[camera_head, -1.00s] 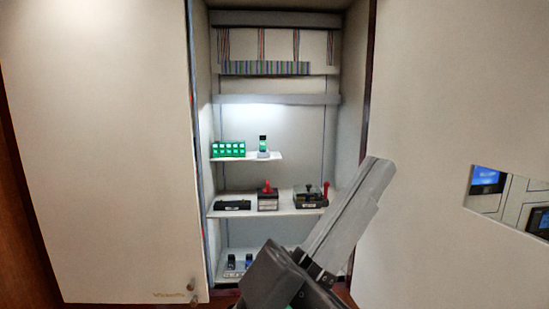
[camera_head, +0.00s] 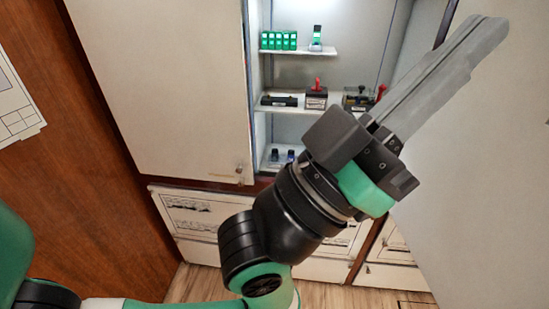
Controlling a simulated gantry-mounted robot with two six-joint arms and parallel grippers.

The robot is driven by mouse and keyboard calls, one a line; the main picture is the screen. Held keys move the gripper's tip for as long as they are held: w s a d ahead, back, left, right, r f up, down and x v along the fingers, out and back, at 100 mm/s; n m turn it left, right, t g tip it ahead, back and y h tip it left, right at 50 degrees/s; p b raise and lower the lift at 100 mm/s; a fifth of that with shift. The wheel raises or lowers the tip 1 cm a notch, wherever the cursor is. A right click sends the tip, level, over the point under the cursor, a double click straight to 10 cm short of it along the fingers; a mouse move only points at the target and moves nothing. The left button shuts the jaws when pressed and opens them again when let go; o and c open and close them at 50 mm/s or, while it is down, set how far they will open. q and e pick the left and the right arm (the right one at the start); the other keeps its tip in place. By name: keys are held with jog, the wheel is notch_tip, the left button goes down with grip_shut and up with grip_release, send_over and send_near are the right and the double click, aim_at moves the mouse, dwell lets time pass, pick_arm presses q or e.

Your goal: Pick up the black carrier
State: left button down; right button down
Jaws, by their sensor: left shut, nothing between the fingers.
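A low, flat black object (camera_head: 279,101), which looks like the black carrier, lies at the left end of the middle shelf in the open cabinet. It is too small to make out in detail. My left gripper (camera_head: 488,32) is in front of the cabinet, its long grey fingers pointing up and right. It is shut and empty, to the right of the black object and apart from it. My right gripper is not in view.
A block with a red handle (camera_head: 316,96) and another dark device (camera_head: 357,99) share the middle shelf (camera_head: 295,110). A green block (camera_head: 279,41) and a small upright device (camera_head: 316,39) stand above. Small dark items (camera_head: 274,155) sit below. A cabinet door (camera_head: 165,85) stands at the left.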

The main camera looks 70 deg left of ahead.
pick_arm(q)
jog(key=shift+c, duration=2.2)
grip_release()
